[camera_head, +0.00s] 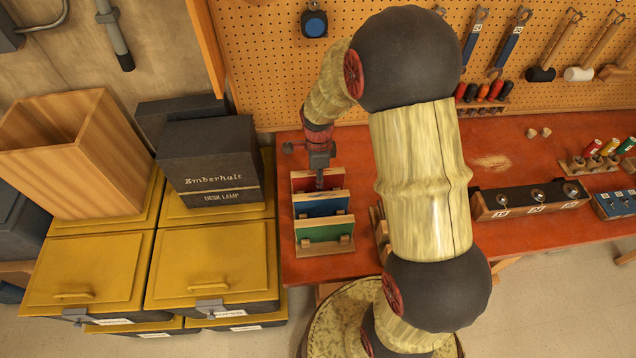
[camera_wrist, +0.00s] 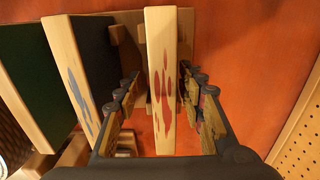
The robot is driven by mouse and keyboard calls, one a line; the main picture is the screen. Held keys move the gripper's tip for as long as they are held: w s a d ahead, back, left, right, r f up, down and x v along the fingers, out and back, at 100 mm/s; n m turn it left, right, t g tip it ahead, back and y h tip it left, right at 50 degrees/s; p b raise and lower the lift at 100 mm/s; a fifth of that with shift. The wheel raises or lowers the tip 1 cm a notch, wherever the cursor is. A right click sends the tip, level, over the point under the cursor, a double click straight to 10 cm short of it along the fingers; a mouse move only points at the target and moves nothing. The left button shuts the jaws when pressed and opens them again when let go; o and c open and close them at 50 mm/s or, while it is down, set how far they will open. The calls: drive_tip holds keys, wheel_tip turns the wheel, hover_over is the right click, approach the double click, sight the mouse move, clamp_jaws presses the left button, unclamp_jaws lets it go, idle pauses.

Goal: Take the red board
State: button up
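The red board (camera_head: 303,182) stands at the back of a wooden rack on the red-orange bench, behind the blue board (camera_head: 322,207) and the green board (camera_head: 325,233). In the wrist view the red board's pale wooden edge with red blotches (camera_wrist: 166,70) runs up the middle. My gripper (camera_head: 320,186) is low over this board; it also shows in the wrist view (camera_wrist: 158,92), with one finger on each side of the red board's edge. A gap shows between the left finger and the board. The right finger is close to it; contact there is unclear.
The blue board's edge (camera_wrist: 75,75) is close left of my left finger in the wrist view. A pegboard (camera_head: 280,60) rises behind the bench. Yellow bins (camera_head: 215,265) and a dark lamp box (camera_head: 208,160) stand left of the bench.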

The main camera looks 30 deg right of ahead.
drive_tip(key=f, duration=0.3)
drive_tip(key=shift+w+f, duration=0.25)
drive_tip(key=shift+f, duration=0.05)
drive_tip(key=shift+c, duration=1.4)
clamp_jaws()
